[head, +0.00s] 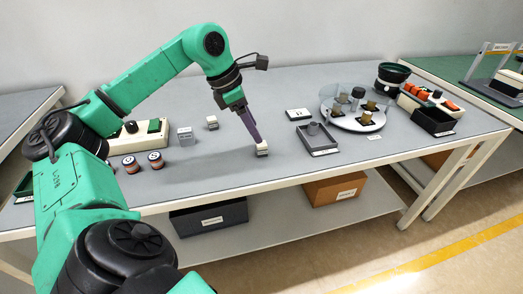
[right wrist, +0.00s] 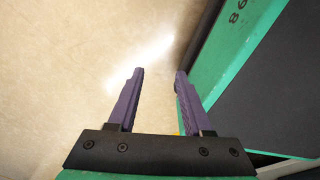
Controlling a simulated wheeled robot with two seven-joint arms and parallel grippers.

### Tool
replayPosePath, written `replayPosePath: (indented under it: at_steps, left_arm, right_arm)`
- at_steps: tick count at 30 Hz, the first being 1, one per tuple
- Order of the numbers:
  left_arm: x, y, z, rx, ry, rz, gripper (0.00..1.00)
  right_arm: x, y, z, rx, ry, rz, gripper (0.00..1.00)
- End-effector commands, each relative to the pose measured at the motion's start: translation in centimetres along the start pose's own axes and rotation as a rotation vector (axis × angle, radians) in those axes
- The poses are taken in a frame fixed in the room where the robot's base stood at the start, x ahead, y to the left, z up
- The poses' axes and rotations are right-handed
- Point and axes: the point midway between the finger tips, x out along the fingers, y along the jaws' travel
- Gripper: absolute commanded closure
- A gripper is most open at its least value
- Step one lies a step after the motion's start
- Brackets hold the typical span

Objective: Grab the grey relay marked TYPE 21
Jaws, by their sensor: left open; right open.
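My left gripper (head: 258,141) reaches down over the table, its purple fingers at a small pale block (head: 262,151) with a dark top. The jaws are open, and I cannot tell if they touch the block. A similar small block (head: 212,123) stands further back to the left. A light grey box-shaped part (head: 185,136) stands left of that. Markings on these parts are too small to read, so I cannot tell which is TYPE 21. My right gripper (right wrist: 159,73) is open and empty over bare floor in the right wrist view.
Two striped cylinders (head: 155,159) stand front left, near a control box (head: 140,136). Table room around the left gripper is clear.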

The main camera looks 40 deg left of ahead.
Motion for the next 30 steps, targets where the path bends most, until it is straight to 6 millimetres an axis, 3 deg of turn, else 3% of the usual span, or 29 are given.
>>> replayPosePath:
  at_steps: [3, 12, 19, 20, 25, 30]
  left_arm:
    - [1.9, 0.0, 0.0, 0.001, 0.000, -0.002, 0.28]
    - [6.8, 0.4, -0.4, 0.001, -0.001, -0.002, 0.28]
    - [7.4, 0.4, -0.3, 0.000, -0.002, -0.001, 0.28]
    - [7.4, 0.4, -0.3, 0.000, -0.002, -0.001, 0.31]
    - [7.4, 0.4, -0.3, 0.000, -0.002, -0.001, 0.96]
    - [7.3, 0.4, -0.3, 0.001, -0.002, -0.001, 1.00]
  right_arm:
    - [0.3, 0.3, 0.3, 0.001, -0.006, 0.004, 0.50]
    - [0.5, 0.0, -1.2, 0.001, 0.022, 0.000, 0.50]
    - [0.6, -1.0, -1.4, 0.002, 0.024, -0.013, 0.50]
    - [0.6, -1.0, -1.4, 0.001, 0.024, -0.013, 0.50]
    - [0.6, -0.9, -1.3, 0.000, 0.023, -0.012, 0.50]
    - [0.6, -0.6, -1.2, -0.001, 0.021, -0.008, 0.50]
